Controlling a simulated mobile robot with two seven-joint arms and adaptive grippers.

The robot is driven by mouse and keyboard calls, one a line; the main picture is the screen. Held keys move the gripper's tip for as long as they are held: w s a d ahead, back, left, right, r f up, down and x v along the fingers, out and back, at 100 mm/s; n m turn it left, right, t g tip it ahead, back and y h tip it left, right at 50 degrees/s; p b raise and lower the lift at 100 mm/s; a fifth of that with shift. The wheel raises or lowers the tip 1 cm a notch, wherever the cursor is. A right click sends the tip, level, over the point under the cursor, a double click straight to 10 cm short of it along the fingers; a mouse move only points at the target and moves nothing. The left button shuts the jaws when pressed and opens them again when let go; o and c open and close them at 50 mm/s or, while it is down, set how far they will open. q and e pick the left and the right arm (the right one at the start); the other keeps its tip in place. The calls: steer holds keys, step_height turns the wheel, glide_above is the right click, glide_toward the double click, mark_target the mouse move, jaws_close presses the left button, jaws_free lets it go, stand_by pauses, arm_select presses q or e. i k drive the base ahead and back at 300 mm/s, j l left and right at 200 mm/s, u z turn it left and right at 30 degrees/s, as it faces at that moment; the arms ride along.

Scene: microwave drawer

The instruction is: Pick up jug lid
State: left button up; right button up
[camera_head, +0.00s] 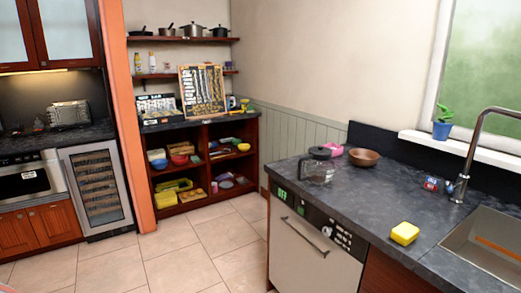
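A clear glass jug (318,173) stands upright on the dark counter, near its far left end. A dark lid (320,152) appears to sit on top of the jug.
The dark counter (365,195) also holds a brown bowl (364,158), a pink item (336,150), a yellow sponge-like block (404,233) and a small red-blue item (431,184). A sink (485,245) and faucet (475,150) are at right. The tiled floor at left is clear.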

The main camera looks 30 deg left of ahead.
mark_target(318, 151)
steer(key=u, duration=0.45)
steer(key=i+j+z, duration=0.1)
steer(key=z, duration=0.35)
steer(key=i+j+z, duration=0.1)
steer(key=j+z, duration=0.15)
steer(key=z, duration=0.15)
steer(key=j+z, duration=0.15)
steer(key=z, duration=0.3)
steer(key=j+z, duration=0.5)
steer(key=j, duration=0.5)
steer(key=j+z, duration=0.1)
steer(key=j, duration=0.55)
steer(key=k+j, duration=0.1)
steer(key=j, duration=0.55)
steer(key=k+j+z, duration=0.15)
steer(key=j, duration=0.5)
steer(key=i, duration=0.05)
